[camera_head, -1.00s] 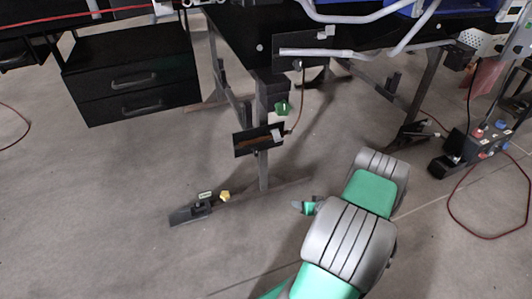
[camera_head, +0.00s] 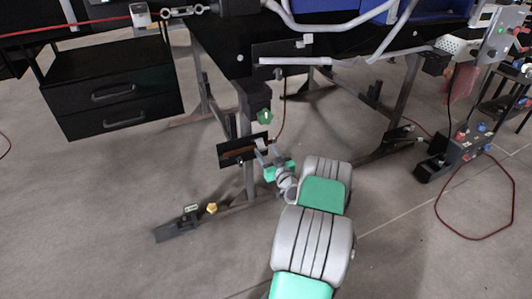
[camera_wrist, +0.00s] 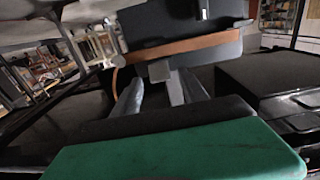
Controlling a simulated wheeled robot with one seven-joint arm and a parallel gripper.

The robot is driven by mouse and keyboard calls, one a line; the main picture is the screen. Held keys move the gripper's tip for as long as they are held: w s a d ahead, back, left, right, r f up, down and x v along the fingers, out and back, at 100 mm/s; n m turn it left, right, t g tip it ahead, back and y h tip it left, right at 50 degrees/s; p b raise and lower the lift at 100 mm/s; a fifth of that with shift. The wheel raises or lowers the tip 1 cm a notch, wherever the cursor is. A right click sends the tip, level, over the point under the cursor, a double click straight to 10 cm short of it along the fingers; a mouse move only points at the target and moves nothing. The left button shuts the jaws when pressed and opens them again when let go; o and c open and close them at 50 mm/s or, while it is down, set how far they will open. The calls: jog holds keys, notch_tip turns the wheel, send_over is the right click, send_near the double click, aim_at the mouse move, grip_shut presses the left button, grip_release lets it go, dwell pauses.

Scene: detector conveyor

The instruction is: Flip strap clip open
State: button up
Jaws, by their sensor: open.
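A dark plate (camera_head: 232,152) with a brown strap across it is mounted low on the table leg in the head view. In the wrist view the brown strap (camera_wrist: 190,46) crosses a dark body, and a small grey block, which looks like the strap clip (camera_wrist: 160,70), sits at its lower edge. My gripper (camera_head: 268,152) is at the plate's right end, its fingers spread and pointing at it. In the wrist view the fingers of my gripper (camera_wrist: 154,92) are apart, just below the clip. Whether they touch it I cannot tell; the head view partly hides the clip.
An upper plate (camera_head: 282,68) with a grey bar is higher on the table. A black drawer unit (camera_head: 110,90) is at left, a control box with a red cable (camera_head: 462,150) at right.

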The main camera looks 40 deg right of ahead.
jog(key=shift+w+d, duration=0.15)
jog(key=shift+w, duration=0.45)
jog(key=shift+c, duration=0.5)
grip_shut()
dwell(0.4)
